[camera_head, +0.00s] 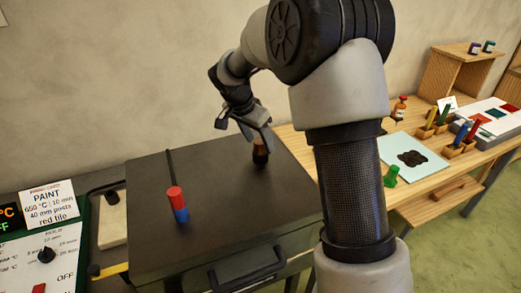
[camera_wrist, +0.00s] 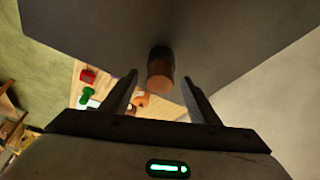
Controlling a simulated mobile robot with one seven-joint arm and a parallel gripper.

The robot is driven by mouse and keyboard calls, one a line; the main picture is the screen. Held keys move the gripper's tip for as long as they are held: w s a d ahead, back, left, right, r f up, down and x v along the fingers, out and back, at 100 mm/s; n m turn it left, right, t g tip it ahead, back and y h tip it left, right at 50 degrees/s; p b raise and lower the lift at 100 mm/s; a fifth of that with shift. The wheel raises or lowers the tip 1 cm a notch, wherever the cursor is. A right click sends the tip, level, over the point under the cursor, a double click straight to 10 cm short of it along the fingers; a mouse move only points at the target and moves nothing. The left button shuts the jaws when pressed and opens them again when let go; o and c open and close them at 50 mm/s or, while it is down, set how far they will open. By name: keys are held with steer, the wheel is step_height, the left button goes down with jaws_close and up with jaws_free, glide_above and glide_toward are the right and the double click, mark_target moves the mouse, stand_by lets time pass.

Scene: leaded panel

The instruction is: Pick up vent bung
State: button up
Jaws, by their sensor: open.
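The vent bung appears to be the brown and dark cylinder (camera_head: 261,155) standing on the dark kiln lid (camera_head: 220,190), near its back right. My gripper (camera_head: 245,130) is just above and beside it, open and empty. In the wrist view the bung (camera_wrist: 160,66) shows its brown end, with a dark part behind it. It lies in line with the gap between my two fingers (camera_wrist: 160,80), near their tips. I cannot tell whether either finger touches it. In the head view my gripper partly hides its top.
A red and blue cylinder (camera_head: 177,206) stands on the lid at the front left. The kiln's handle (camera_head: 248,276) is at the front. A control panel (camera_head: 40,262) is at left. At right, a wooden bench holds a green piece (camera_head: 391,176), a pale sheet (camera_head: 432,169) and tool holders.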

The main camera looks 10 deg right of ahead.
steer(key=shift+f, duration=0.3)
steer(key=c, duration=1.2)
steer(key=shift+r, duration=0.15)
